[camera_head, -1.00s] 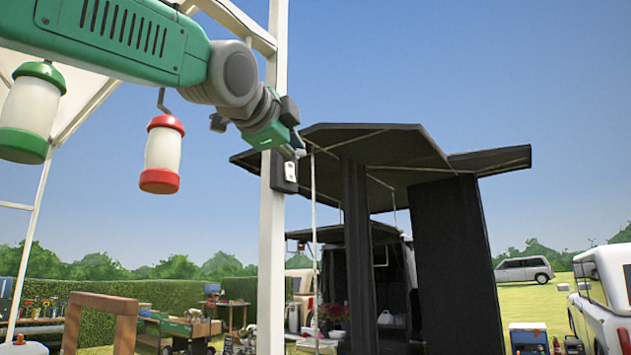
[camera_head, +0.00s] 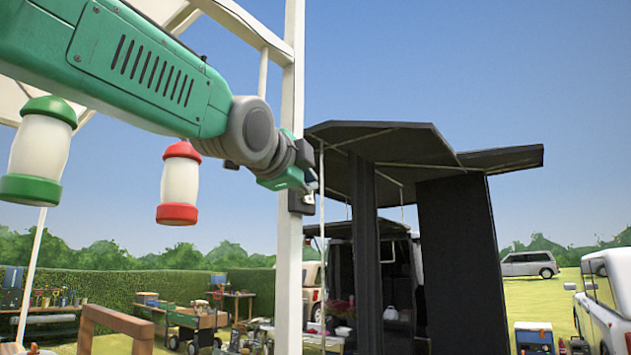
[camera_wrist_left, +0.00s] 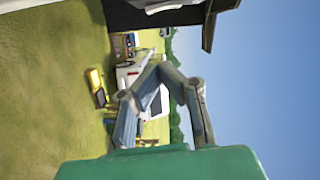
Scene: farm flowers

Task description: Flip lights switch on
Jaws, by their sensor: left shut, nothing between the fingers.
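The light switch (camera_head: 302,203) is a small dark box with a pale front, fixed to the white upright post (camera_head: 290,240) in the head view. My left gripper (camera_head: 312,184) is at the post, just above the switch, and covers the upper part of the box. I cannot tell whether the fingers touch it. In the left wrist view the left gripper's fingers (camera_wrist_left: 164,74) are shut and empty, and the switch does not show there. My right gripper is in neither view.
A red-capped lantern (camera_head: 180,184) and a green-capped lantern (camera_head: 40,150) hang below my left arm. A black van with raised panels (camera_head: 385,140) stands behind the post. A wooden frame (camera_head: 118,324) stands low at left.

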